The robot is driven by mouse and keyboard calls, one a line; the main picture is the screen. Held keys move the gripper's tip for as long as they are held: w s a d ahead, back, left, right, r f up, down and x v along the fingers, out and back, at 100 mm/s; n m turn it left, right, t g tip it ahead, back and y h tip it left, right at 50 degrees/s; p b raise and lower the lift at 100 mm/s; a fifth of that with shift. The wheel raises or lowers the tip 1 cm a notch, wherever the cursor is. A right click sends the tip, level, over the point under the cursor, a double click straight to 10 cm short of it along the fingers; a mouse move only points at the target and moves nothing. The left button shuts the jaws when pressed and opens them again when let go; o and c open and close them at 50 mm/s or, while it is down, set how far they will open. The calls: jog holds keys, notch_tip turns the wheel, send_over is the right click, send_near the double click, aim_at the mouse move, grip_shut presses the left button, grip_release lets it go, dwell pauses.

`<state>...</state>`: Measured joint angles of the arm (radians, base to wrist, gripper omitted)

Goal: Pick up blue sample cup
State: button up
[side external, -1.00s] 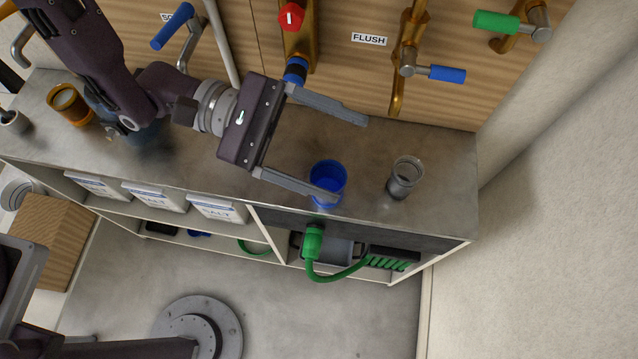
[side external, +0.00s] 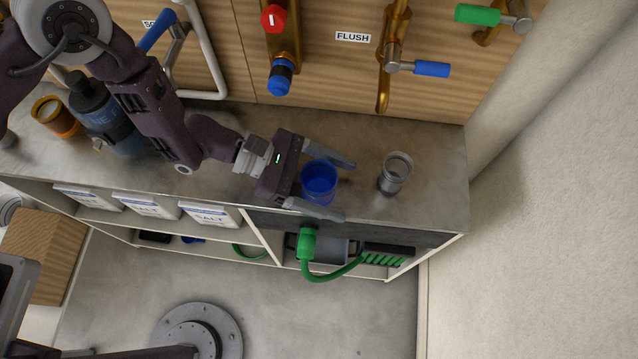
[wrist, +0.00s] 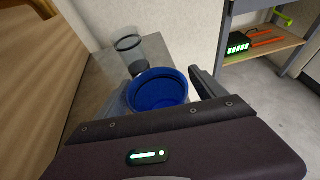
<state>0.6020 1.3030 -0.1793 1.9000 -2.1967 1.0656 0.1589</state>
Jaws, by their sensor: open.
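The blue sample cup (side external: 319,181) stands upright on the grey counter (side external: 430,170). My gripper (side external: 349,190) is open, with one finger on the far side of the cup and one on the near side. The cup appears between the fingers, close to the palm. In the wrist view the blue cup (wrist: 158,90) shows its open rim between the two fingers, partly hidden by the gripper body. I cannot tell whether either finger touches it.
A clear glass cup (side external: 395,174) stands to the right of the blue cup. A blue-handled tap (side external: 432,69) hangs from the wooden wall above. An orange cup (side external: 55,117) and a large dark bottle (side external: 105,120) stand at the left. The counter's front edge is close.

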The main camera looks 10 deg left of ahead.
jog(key=c, duration=1.5)
